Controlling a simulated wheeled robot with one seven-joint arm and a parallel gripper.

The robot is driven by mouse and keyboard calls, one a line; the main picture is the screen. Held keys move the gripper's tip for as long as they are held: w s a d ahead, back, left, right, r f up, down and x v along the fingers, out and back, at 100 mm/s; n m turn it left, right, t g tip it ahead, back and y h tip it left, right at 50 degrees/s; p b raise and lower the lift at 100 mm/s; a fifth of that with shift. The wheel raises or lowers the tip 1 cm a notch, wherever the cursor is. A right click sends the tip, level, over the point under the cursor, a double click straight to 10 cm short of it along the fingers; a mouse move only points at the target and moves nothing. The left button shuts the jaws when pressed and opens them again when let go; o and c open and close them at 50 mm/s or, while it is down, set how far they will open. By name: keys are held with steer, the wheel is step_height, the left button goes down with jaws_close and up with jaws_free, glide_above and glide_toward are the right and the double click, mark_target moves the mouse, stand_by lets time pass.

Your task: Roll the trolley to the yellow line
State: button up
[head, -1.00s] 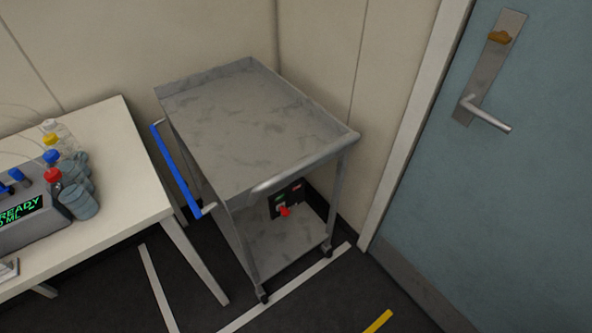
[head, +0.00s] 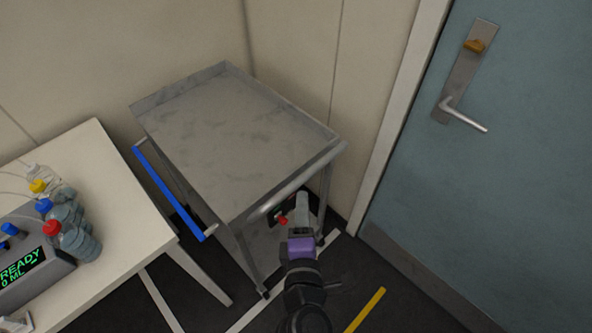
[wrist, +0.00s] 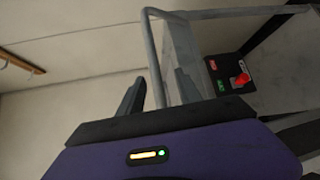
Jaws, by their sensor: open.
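The grey metal trolley (head: 235,140) stands in the corner, against the wall and beside the white table. A blue bar (head: 168,193) runs along its left side, and a metal push handle (head: 295,182) crosses its near end. A red lever (head: 283,220) on a dark panel sits low under its top; it also shows in the wrist view (wrist: 242,79). The yellow line (head: 366,309) is on the floor, in front and to the right of the trolley. My gripper (head: 302,205) is open and empty near the trolley's near end, below the push handle. It partly hides the panel.
A white table (head: 125,215) with bottles (head: 72,240) and a device (head: 30,262) stands close on the left. A blue-grey door (head: 500,170) with a lever handle (head: 465,115) is on the right. White tape (head: 250,315) marks the dark floor. Dark floor before the door is clear.

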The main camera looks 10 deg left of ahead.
mark_target(301, 181)
steer(key=shift+a+r+p+x, duration=0.1)
steer(key=shift+r+p+x, duration=0.1)
steer(key=shift+x, duration=1.2)
steer(key=shift+a+r+p+x, duration=0.1)
steer(key=shift+r+p+x, duration=0.05)
steer(key=shift+x, duration=1.25)
steer(key=shift+a+r+p+x, duration=0.15)
steer(key=shift+r+x, duration=0.05)
steer(key=shift+x, duration=1.2)
jaws_close()
